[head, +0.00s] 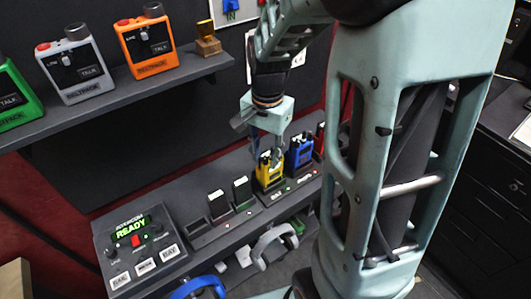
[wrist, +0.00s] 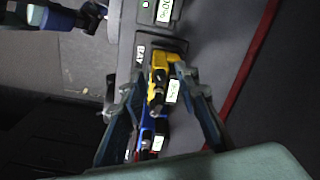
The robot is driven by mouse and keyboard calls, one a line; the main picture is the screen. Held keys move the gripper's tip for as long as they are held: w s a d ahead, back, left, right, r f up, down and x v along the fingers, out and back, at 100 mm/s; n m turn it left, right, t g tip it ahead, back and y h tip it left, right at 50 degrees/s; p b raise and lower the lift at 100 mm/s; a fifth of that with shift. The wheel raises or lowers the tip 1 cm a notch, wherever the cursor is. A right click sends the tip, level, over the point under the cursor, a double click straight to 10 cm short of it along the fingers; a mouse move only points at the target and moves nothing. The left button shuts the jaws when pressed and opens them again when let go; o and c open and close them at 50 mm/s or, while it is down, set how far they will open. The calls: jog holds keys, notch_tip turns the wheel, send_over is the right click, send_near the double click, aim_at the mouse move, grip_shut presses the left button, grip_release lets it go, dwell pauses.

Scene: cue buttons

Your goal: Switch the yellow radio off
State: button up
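Whether a finger touches the yellow radio, I cannot tell. The state of its knob is too small to read.
A panel with a green READY display (head: 131,229) is at the console's left end. Orange (head: 149,47), grey (head: 75,69) and green (head: 14,99) radios stand on the upper shelf. A grey headset (head: 272,246) hangs below the console. A red radio is partly hidden by my arm.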

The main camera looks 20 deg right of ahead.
aim_at(266, 158)
jog(key=shift+r, duration=0.1)
notch_tip(266, 158, up, 12)
dwell(0.4)
